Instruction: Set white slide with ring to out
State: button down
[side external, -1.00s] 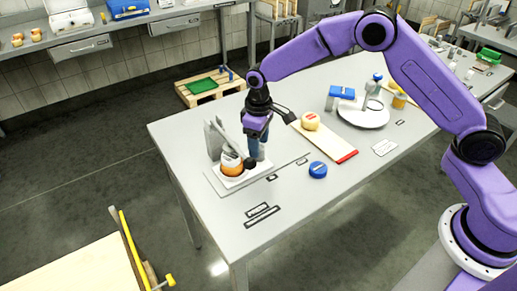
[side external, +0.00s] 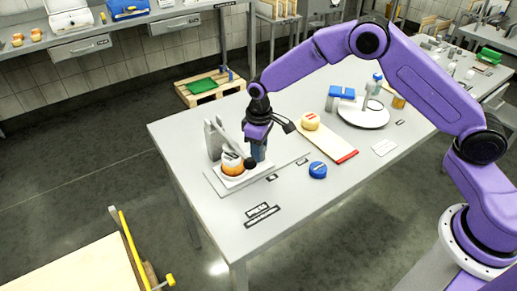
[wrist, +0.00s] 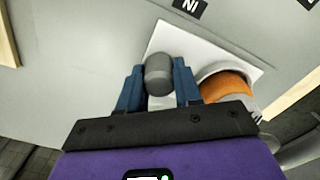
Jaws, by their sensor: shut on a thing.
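The white slide (side external: 236,181) lies on a flat plate near the left end of the grey table, and it also shows in the wrist view (wrist: 185,40). Its white ring (wrist: 222,68) stands around an orange cheese wheel (side external: 231,168). A grey knob (wrist: 158,74) rises from the slide beside the ring. My gripper (side external: 257,156) is down at the slide, to the right of the ring. In the wrist view its two blue fingers are shut on the knob, one on each side. The far side of the ring is partly hidden by my gripper.
A grey upright bracket (side external: 213,139) stands behind the ring. Small black labels lie to the right; one in the wrist view (wrist: 190,8) reads "IN" upside down.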

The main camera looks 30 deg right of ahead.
jog(key=d, duration=1.1)
jog(key=shift+d, duration=0.2)
jog(key=c, duration=0.8)
grip_release()
jog(key=shift+a+r, duration=0.1)
jog(key=shift+r, duration=0.45)
notch_tip(320, 180, up, 16)
jog(key=shift+r, duration=0.2)
